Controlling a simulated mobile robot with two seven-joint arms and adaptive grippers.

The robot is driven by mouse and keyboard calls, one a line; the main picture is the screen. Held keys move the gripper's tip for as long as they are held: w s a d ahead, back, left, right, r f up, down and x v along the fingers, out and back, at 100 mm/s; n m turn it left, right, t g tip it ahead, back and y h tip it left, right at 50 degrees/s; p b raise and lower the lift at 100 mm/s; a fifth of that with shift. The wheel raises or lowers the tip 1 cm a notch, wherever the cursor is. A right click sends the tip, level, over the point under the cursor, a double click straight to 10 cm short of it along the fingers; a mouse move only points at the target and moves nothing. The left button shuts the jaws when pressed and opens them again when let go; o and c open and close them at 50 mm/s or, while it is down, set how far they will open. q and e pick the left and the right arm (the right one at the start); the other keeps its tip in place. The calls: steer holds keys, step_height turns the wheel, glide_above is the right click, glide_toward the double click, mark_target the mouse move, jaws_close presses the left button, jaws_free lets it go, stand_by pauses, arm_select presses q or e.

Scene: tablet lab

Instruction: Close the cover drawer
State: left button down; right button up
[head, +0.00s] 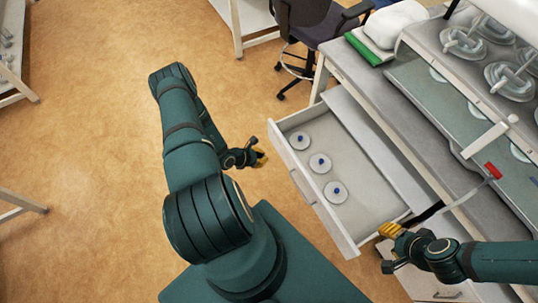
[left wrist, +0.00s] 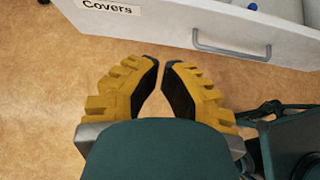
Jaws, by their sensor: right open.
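The cover drawer (head: 355,242) stands pulled out from the lab bench in the head view, with three white discs with blue knobs inside. Its white front, labelled "Covers", and grey bar handle (left wrist: 232,50) cross the top of the left wrist view. My left gripper (head: 263,157) is outside the drawer, near its far front corner. In the left wrist view its yellow fingers (left wrist: 161,66) have a narrow gap with bare floor showing between them, apart from the handle. My right gripper (head: 384,247) is open and empty near the drawer's near side; its contact there is unclear.
The bench (head: 352,68) carries a green-and-white item (head: 370,48), clear knotted shapes (head: 465,42) and a red-ended tool (head: 493,170). An office chair (head: 310,25) stands behind. Another drawer front (head: 425,283) lies below the right gripper.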

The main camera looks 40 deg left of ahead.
mark_target(288, 153)
arm_select(q)
steer(key=x, duration=0.3)
steer(key=r+x, duration=0.1)
steer(key=x, duration=0.2)
steer(key=w+x, duration=0.1)
steer(key=x, duration=0.3)
steer(key=shift+w+d+r+b, duration=0.15)
steer(key=shift+d+b, duration=0.1)
steer(key=shift+b, duration=0.15)
steer(key=shift+w+d, duration=0.25)
steer(key=shift+w, duration=0.5)
arm_select(e)
steer(key=shift+f, duration=0.55)
arm_select(q)
steer(key=shift+w, duration=0.1)
steer(key=w+d+b, duration=0.3)
steer(key=w+b, duration=0.3)
steer(key=w, duration=0.6)
steer(key=w+d+b, duration=0.4)
steer(key=w+b, duration=0.1)
steer(key=w, duration=0.7)
steer(key=shift+w+b, duration=0.25)
steer(key=shift+b, duration=0.1)
arm_select(e)
step_height(288, 153, down, 12)
steer(key=s, duration=0.2)
steer(key=shift+a+f+g, duration=0.15)
steer(key=shift+a+g, duration=0.15)
steer(key=shift+a, duration=0.1)
